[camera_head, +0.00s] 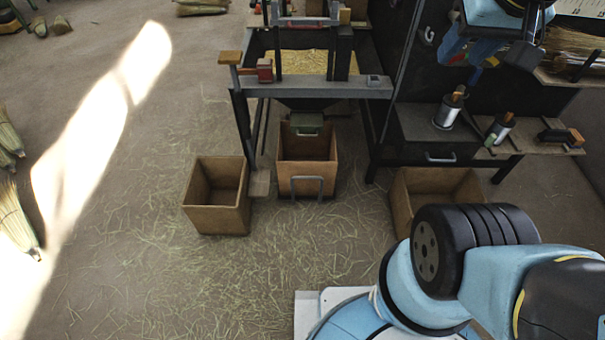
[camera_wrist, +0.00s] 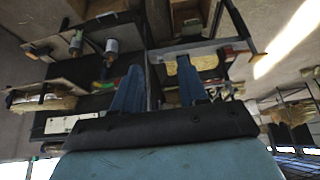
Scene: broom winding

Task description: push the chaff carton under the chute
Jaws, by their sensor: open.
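Three open-topped brown cartons stand on the floor in the head view: a left one (camera_head: 215,220), a middle one (camera_head: 290,178) and a right one (camera_head: 404,205) partly hidden by my arm. I cannot tell which is the chaff carton. The middle carton, with a grey metal handle (camera_head: 306,178) at its front, is below the small green-grey chute (camera_head: 306,124) under the hopper. My gripper's two blue fingers (camera_wrist: 160,88) are apart with nothing between them in the wrist view. The gripper is high up near the bench, away from the cartons.
The straw-filled hopper (camera_head: 300,62) stands on a dark frame, with a small wooden block (camera_head: 260,183) by its left leg. A side bench (camera_head: 423,122) holds metal cans (camera_head: 449,110). Straw-strewn floor (camera_head: 200,285) is open in front and left; broom bundles (camera_head: 14,215) lie far left.

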